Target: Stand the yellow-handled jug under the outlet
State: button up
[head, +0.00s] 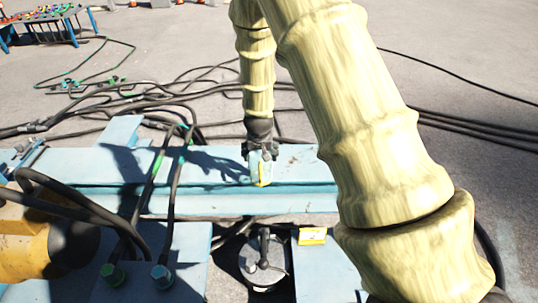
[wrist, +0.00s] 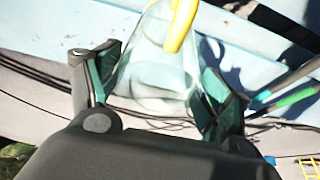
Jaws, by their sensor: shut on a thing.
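The clear jug with the yellow handle (wrist: 150,65) is between the two fingers of my gripper (wrist: 158,85) in the wrist view. Its yellow handle points toward the top of that view. In the head view, my gripper (head: 259,150) is shut on the jug (head: 257,168), in front of or over the light blue beam. I cannot tell if the jug touches the beam. A dark upright pipe-like part (head: 264,243) stands at a round grey piece below the beam; I cannot tell whether it is the outlet.
The light blue beam (head: 100,174) runs across the middle. Black hoses (head: 170,165) cross it on the left and lie over the ground behind. A yellow block (head: 312,236) sits right of the round piece. A blue rack (head: 48,22) stands far left.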

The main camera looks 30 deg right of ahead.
jog(key=w+d+f, duration=0.5)
jog(key=w+d, duration=0.4)
jog(key=w, duration=0.2)
jog(key=shift+w, duration=0.4)
jog(key=shift+f, duration=0.15)
jog(key=o, duration=1.4)
jog(key=shift+c, duration=0.2)
